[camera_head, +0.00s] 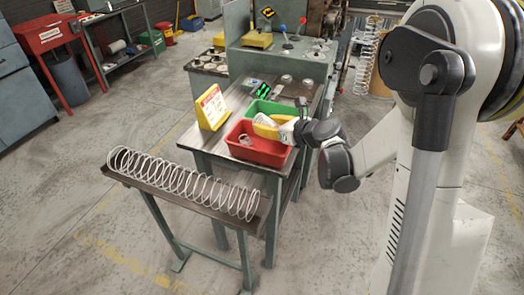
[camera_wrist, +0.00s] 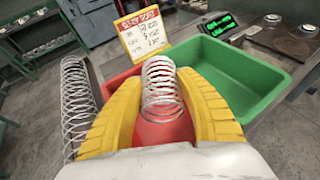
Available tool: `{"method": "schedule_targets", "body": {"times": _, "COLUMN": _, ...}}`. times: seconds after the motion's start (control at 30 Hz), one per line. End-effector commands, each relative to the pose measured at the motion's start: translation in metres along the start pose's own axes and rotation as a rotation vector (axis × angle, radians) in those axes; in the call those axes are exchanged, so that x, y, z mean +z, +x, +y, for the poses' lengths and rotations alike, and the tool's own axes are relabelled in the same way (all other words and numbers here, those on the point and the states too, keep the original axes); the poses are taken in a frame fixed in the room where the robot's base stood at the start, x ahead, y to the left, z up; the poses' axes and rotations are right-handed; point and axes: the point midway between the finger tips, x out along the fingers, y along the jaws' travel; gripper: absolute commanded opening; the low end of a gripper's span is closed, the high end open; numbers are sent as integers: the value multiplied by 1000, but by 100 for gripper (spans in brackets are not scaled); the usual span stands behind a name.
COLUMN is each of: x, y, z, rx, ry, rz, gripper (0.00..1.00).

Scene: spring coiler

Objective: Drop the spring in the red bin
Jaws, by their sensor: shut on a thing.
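My gripper (camera_wrist: 163,92), with curved yellow fingers, is shut on a small grey wire spring (camera_wrist: 161,82), with a finger on each side of the coil. In the head view my gripper (camera_head: 264,128) is over the red bin (camera_head: 256,154) on the table, and the spring (camera_head: 245,139) shows against the bin's inside. Red parts of the bin (camera_wrist: 122,76) show beyond and between the fingers in the wrist view. I cannot tell how far the spring is from the bin floor.
A green bin (camera_wrist: 238,77) stands right beside the red one; it also shows in the head view (camera_head: 268,108). A yellow-framed sign (camera_head: 211,107) stands on the table's left. A long spring (camera_head: 182,180) lies on a trough in front. Behind is a machine (camera_head: 280,62).

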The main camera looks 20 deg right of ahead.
Motion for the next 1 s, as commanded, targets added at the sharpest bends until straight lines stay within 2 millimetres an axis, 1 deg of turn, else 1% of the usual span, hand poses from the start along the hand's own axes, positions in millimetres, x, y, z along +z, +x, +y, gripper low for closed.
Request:
{"method": "schedule_targets", "body": {"times": 0.03, "x": -10, "y": 4, "z": 0, "rx": 0, "ry": 0, "rz": 0, "gripper": 7}}
{"method": "schedule_targets", "body": {"times": 0.2, "x": -23, "y": 10, "z": 0, "rx": 0, "ry": 0, "rz": 0, "gripper": 7}}
{"method": "schedule_targets", "body": {"times": 0.47, "x": -23, "y": 10, "z": 0, "rx": 0, "ry": 0, "rz": 0, "gripper": 7}}
{"method": "schedule_targets", "body": {"times": 0.5, "x": -23, "y": 10, "z": 0, "rx": 0, "ry": 0, "rz": 0, "gripper": 48}}
{"method": "schedule_targets", "body": {"times": 0.57, "x": -23, "y": 10, "z": 0, "rx": 0, "ry": 0, "rz": 0, "gripper": 66}}
{"method": "schedule_targets", "body": {"times": 1.0, "x": -23, "y": 8, "z": -1, "rx": -3, "ry": 0, "rz": 0, "gripper": 67}}
